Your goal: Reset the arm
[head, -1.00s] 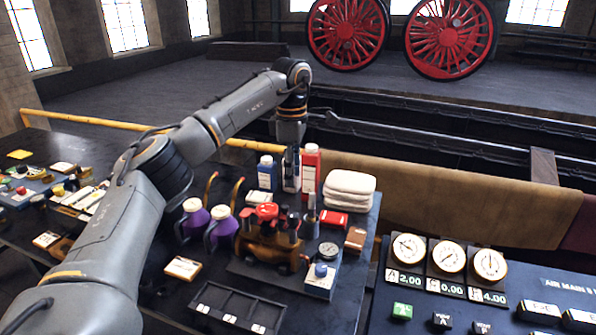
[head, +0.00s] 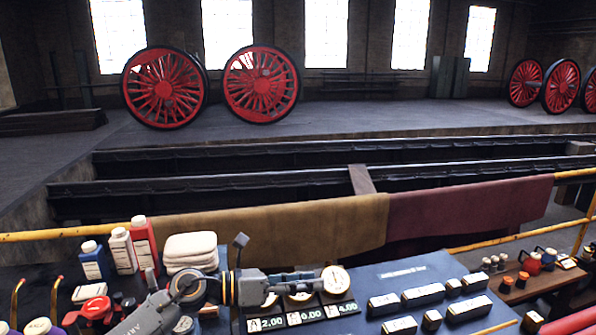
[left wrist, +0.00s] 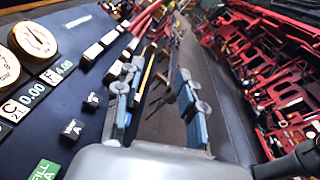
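My left gripper (head: 316,277) is over the gauge panel (head: 375,327) in the head view, pointing right and partly covering the gauges. In the left wrist view, the two fingers of my left gripper (left wrist: 157,80) stand apart with nothing held between them. My left arm (head: 150,316) comes in low from the left. My right gripper and arm are not in view.
White folded cloths (head: 190,248), a red bottle (head: 144,242) and a blue bottle (head: 95,262) stand left of the gripper. Labelled blocks (head: 422,295) sit on the panel at right. A yellow rail (head: 70,236) with hanging cloths (head: 290,232) runs behind.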

